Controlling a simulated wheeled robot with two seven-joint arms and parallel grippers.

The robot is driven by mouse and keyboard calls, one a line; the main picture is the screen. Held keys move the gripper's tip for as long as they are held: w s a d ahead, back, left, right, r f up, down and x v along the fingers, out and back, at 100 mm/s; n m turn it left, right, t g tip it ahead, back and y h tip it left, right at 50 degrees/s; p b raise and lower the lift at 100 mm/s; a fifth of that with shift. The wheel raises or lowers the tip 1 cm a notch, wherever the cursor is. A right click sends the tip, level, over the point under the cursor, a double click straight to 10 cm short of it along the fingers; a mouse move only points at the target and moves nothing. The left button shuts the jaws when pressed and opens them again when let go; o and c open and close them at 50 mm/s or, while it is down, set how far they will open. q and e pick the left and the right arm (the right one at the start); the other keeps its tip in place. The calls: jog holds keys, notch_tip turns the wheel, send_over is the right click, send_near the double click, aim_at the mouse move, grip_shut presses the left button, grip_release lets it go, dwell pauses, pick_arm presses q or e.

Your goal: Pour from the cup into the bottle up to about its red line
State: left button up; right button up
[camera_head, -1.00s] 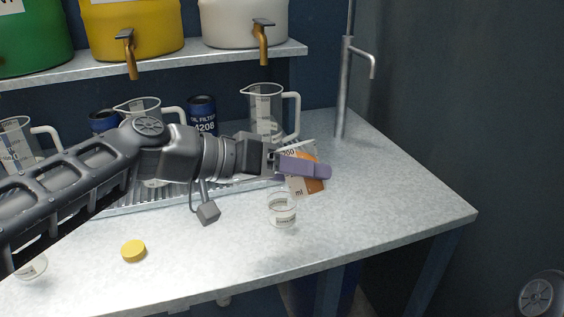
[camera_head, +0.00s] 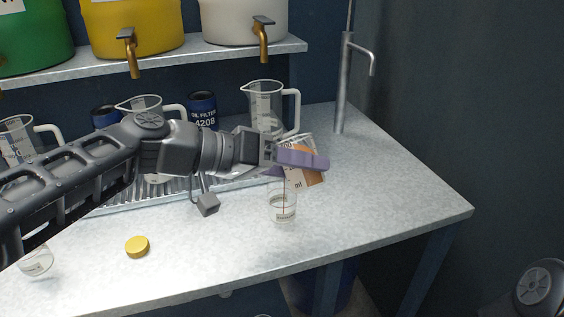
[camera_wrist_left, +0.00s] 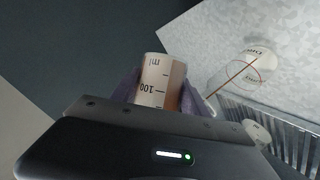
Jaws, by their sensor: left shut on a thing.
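My left gripper (camera_head: 302,160) is shut on the clear measuring cup (camera_head: 304,178), which holds orange-brown liquid and is tilted. In the left wrist view the cup (camera_wrist_left: 158,85) shows its scale, between the purple fingers. A thin brown stream (camera_wrist_left: 236,82) runs from the cup to the small clear bottle. The bottle (camera_head: 283,210) stands upright on the bench below the cup; it also shows in the left wrist view (camera_wrist_left: 262,58), with a thin reddish line around it. The liquid level inside is too small to tell. My right gripper is not in view.
A yellow cap (camera_head: 137,247) lies on the bench (camera_head: 370,215). A clear container (camera_head: 37,260) is at the left front. A metal post (camera_head: 342,90) rises at the back right.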

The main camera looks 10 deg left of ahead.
pick_arm(q)
jog(key=shift+w+a+r+p, duration=0.1)
jog(key=shift+r+p, duration=0.15)
jog(key=shift+p, duration=0.4)
jog(key=shift+f+n+g+h+p, duration=0.3)
jog(key=shift+f+n+h+p, duration=0.1)
jog(key=shift+n+p, duration=0.35)
jog(key=shift+f+n+g+h+p, duration=0.3)
jog(key=shift+n+h+p, duration=0.1)
jog(key=shift+n+p, duration=0.35)
dwell(2.4)
jog(key=shift+r+n+h+p, duration=0.3)
jog(key=shift+r+n+p, duration=0.2)
jog(key=shift+p, duration=1.05)
dwell(0.7)
jog(key=shift+w+a+r+n, duration=0.15)
jog(key=shift+w+a+n, duration=0.05)
jog(key=shift+n, duration=0.2)
dwell(0.8)
